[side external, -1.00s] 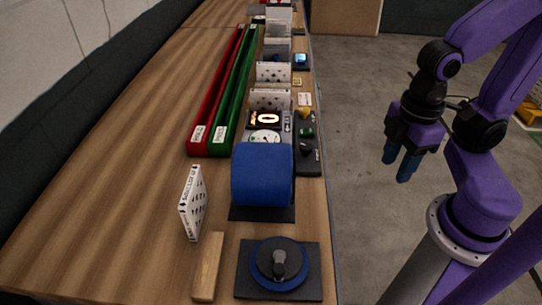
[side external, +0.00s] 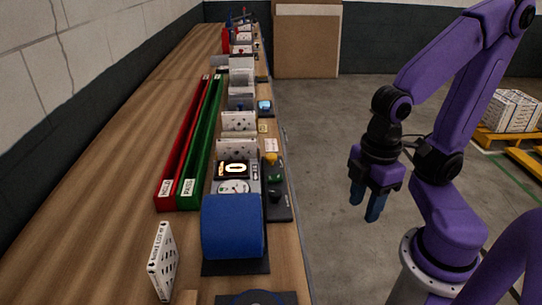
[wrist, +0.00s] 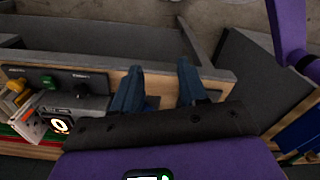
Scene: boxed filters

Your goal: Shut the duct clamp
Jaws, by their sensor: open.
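My gripper (side external: 367,203) hangs over the floor to the right of the bench, its blue fingers pointing down, apart from everything. In the wrist view my gripper (wrist: 160,90) is open and empty, with the bench edge behind its fingers. No part can be surely told as the duct clamp. A blue drum (side external: 232,226) sits on a dark base near the bench's right edge. A dark plate with a blue disc (side external: 257,298) is cut off at the bottom of the side view.
A control strip (side external: 278,205) with a yellow button and green and black knobs lies along the bench edge, beside a lit display (side external: 235,169). Red (side external: 185,150) and green (side external: 202,150) rails run down the bench.

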